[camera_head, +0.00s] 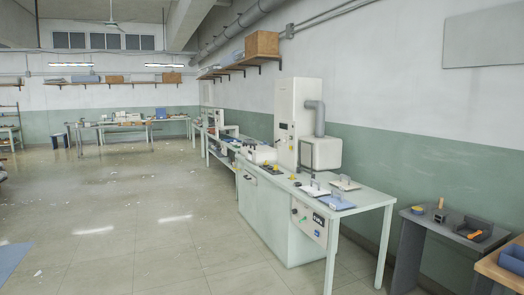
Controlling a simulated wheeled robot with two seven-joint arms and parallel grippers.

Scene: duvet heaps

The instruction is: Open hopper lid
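A pale machine stands along the right wall, with a tall white cabinet (292,112), a grey elbow pipe (320,122) and a white box (322,152) with a dark side opening below the pipe. I cannot tell for sure which part is the hopper or where its lid is. A pale green bench (362,199) holds the machine and a control panel (309,221) at its front end. Neither of my grippers is in view.
Flat plates with handles, one blue (336,202), lie on the bench's near end. A grey side table (452,227) with small tools and a wooden table with a blue bin (514,258) stand at the right. The floor (120,220) left of the bench is mostly clear.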

